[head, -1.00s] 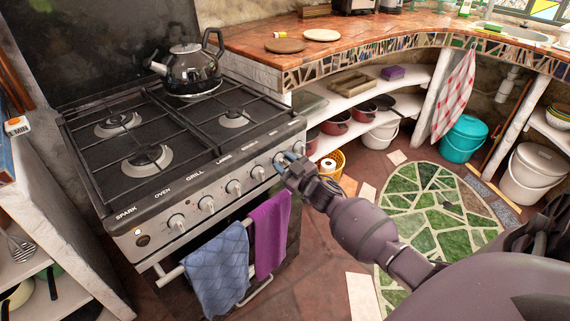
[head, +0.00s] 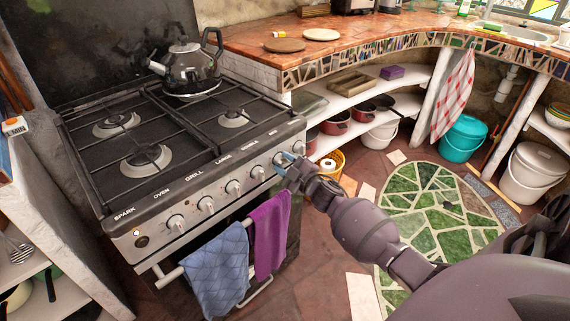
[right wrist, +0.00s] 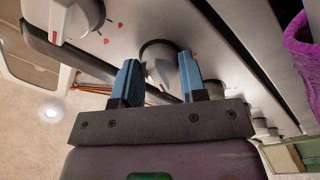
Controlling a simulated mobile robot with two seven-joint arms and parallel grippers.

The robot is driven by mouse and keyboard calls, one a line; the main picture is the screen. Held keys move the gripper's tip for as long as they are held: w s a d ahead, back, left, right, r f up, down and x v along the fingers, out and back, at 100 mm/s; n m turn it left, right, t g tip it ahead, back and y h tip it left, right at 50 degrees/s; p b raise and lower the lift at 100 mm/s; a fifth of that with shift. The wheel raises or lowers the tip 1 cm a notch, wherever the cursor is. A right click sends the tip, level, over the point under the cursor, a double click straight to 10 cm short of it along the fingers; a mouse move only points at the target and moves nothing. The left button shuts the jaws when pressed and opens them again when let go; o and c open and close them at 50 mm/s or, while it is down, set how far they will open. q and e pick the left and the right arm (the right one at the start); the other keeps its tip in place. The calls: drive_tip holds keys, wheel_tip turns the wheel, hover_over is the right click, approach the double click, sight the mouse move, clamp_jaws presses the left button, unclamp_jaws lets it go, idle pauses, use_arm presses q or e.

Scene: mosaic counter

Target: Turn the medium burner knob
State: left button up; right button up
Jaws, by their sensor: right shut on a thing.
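The stove's front panel (head: 192,209) carries a row of pale knobs under printed labels. My right gripper (head: 284,163) is at the right part of this row, its blue fingers on either side of a knob. In the right wrist view the fingers (right wrist: 160,84) are shut on that knob (right wrist: 160,70), which lies between them and is partly hidden. The label above it is too small to read surely. A free knob (head: 258,173) stands just left of the gripper in the head view. My left gripper is not in view.
A black kettle (head: 188,68) stands on the back burner. A blue towel (head: 216,272) and a purple towel (head: 270,232) hang on the oven rail below the knobs. Another knob (right wrist: 75,18) is close beside the gripper. The floor right of the stove is mostly clear.

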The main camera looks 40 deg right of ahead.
drive_tip(key=o, duration=0.9)
drive_tip(key=shift+s, duration=0.7)
drive_tip(key=s, duration=0.3)
drive_tip(key=s+p, duration=0.1)
drive_tip(key=s, duration=0.5)
drive_tip(key=shift+s+d+f+p, duration=0.2)
drive_tip(key=shift+d+f+p, duration=0.05)
drive_tip(key=shift+f+p, duration=0.15)
